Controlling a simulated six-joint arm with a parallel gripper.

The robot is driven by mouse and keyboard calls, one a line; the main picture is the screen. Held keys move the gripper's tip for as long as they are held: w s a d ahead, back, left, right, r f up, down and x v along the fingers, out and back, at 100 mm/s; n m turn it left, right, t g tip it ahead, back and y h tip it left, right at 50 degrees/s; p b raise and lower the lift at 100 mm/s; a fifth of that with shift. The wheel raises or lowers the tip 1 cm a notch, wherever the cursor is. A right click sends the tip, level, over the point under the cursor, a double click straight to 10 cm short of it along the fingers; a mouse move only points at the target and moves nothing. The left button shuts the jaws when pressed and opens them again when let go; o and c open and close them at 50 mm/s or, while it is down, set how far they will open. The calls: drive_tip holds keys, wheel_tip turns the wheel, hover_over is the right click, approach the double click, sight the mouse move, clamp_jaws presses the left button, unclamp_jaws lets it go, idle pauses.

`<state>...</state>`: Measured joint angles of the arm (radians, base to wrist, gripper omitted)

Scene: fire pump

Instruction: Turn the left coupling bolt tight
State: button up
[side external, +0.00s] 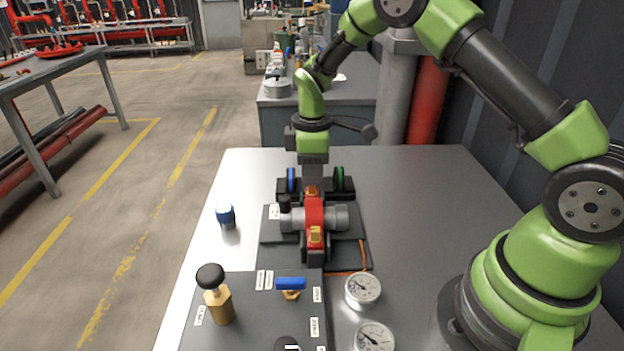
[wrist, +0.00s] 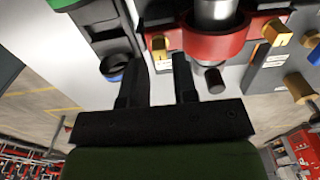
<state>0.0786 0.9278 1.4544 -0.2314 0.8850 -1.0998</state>
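A red coupling (side external: 315,212) clamps around a grey pipe on a dark plate on the metal table; it also shows in the wrist view (wrist: 222,40). It carries two brass bolts. One brass bolt (wrist: 160,48) is at the left in the wrist view, in line with the gap between my fingertips. The other brass bolt (wrist: 276,32) is at the right there. My gripper (wrist: 157,62) is open, with a clear gap between its two dark fingers. In the side view my gripper points down at the far end of the coupling, where its fingertips are hard to make out.
A dark holder with a blue disc (side external: 291,180) and a green disc (side external: 339,179) stands close behind the coupling. A blue-topped knob (side external: 225,215) stands at left. In front are a blue-handled valve (side external: 290,285), a brass plunger (side external: 216,300) and a gauge (side external: 363,290).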

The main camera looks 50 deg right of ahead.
sight(312, 188)
drive_tip(key=shift+f, duration=1.3)
clamp_jaws()
